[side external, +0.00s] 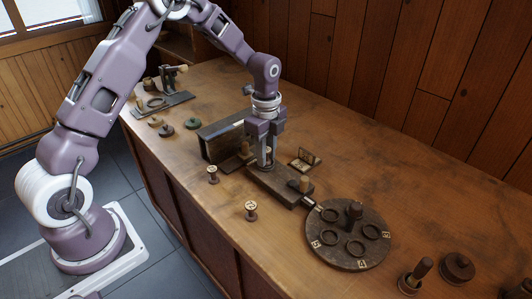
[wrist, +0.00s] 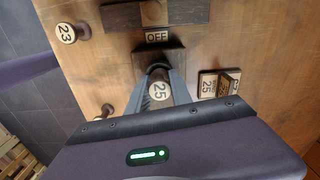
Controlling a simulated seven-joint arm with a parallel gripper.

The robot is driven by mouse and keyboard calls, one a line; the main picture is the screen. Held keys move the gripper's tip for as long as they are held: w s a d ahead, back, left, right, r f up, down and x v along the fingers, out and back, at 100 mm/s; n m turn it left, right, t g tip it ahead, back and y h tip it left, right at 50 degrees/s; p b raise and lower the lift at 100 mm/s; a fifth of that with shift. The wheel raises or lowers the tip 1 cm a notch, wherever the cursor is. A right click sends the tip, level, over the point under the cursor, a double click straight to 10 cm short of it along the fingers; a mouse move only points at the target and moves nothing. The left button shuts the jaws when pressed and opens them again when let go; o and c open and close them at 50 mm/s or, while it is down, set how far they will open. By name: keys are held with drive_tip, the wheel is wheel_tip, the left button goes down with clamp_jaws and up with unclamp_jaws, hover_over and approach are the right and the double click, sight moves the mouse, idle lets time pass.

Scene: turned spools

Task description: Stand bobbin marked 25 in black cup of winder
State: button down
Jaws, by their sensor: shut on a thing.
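My gripper (side external: 267,163) points down over the left end of the dark winder base (side external: 262,183). Its fingers are shut on a bobbin whose pale top reads 25 (wrist: 158,91). The bobbin is upright or nearly so; in the side view it is mostly hidden between the fingers. In the wrist view the black cup (wrist: 157,68) shows as a dark rim just beyond the bobbin, on a square dark block. I cannot tell whether the bobbin's foot is inside the cup or above it. An OFF label (wrist: 157,36) lies beside that block.
A card stand reading 25 (wrist: 208,86) is at right of the cup. A dark box (side external: 218,138) stands behind.

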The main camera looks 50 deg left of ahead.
drive_tip(key=shift+f, duration=0.15)
drive_tip(key=c, duration=1.2)
unclamp_jaws()
drive_tip(key=shift+s, duration=0.1)
drive_tip(key=shift+o, duration=0.6)
drive_tip(key=shift+s+f, duration=0.1)
drive_tip(key=shift+w+r, duration=0.2)
drive_tip(key=shift+r, duration=4.25)
